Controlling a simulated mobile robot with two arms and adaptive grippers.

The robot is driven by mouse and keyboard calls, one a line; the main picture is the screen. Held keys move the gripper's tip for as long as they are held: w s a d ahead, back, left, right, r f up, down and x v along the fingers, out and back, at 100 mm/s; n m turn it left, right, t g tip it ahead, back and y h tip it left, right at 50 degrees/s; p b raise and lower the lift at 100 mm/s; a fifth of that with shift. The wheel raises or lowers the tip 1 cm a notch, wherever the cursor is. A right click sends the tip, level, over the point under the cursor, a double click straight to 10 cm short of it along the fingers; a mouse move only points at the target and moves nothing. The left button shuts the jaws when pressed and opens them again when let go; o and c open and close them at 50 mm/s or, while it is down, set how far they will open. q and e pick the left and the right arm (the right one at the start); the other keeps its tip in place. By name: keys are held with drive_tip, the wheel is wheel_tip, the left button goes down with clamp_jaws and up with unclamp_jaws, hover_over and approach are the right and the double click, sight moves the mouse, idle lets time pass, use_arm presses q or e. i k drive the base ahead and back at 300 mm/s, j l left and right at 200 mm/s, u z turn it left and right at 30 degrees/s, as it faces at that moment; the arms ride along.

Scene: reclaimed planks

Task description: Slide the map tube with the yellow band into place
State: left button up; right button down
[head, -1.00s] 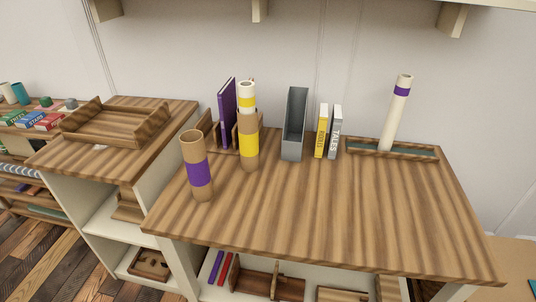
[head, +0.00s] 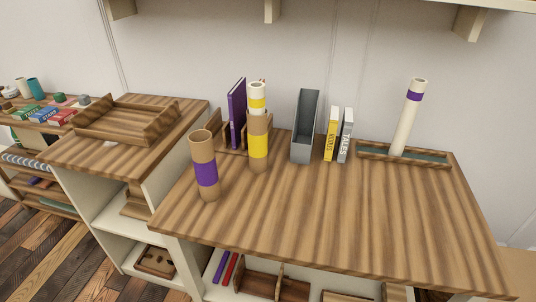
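A brown tube with a yellow band (head: 258,153) stands upright near the back left of the wooden tabletop. Directly behind it rises a white tube with a yellow band (head: 257,100); its lower part is hidden. A brown tube with a purple band (head: 206,173) stands at the left edge of the tabletop. A white tube with a purple band (head: 406,122) leans in a shallow wooden tray (head: 440,161) at the back right. Neither of my grippers is in view.
A purple book (head: 236,112) stands in a wooden rack behind the tubes. A grey file holder (head: 303,142), a yellow book (head: 331,137) and a grey book (head: 346,137) stand along the back. A lower side top holds a wooden tray (head: 126,127). The tabletop's middle and front are clear.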

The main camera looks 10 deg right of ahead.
sight(257, 126)
drive_tip(key=i+l+u, duration=0.1)
drive_tip(key=l+u, duration=0.2)
drive_tip(key=u, duration=0.2)
drive_tip(key=l+u, duration=0.45)
drive_tip(key=i+j, duration=0.05)
